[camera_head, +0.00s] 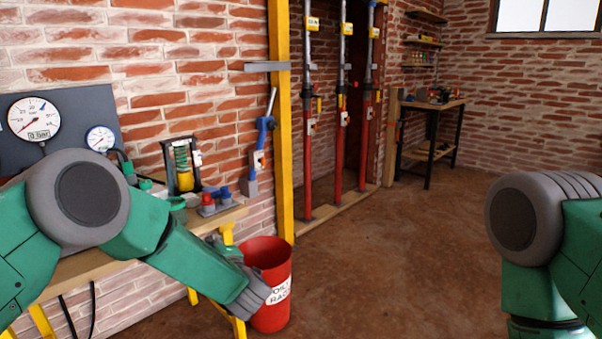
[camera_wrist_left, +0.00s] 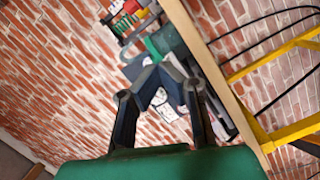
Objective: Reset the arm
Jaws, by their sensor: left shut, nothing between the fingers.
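My left gripper (camera_wrist_left: 165,78) is shut and empty in the left wrist view. Its dark fingers bend inward and meet at the tips. In the head view my green left arm reaches from the left edge across the front of the workbench (camera_head: 90,268). Its far end is in front of the red bin (camera_head: 268,252) and hides part of it. The gripper's fingers are hard to make out there. My right arm shows at the right edge with its elbow bent, and its gripper is out of the picture.
A gauge panel (camera_head: 75,108) stands behind the workbench, with small fittings on the bench. Red props (camera_head: 341,150) stand upright in the wall opening beside a yellow post (camera_head: 281,130). A dark-legged table (camera_head: 430,135) stands farther back. The brown floor in the middle is clear.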

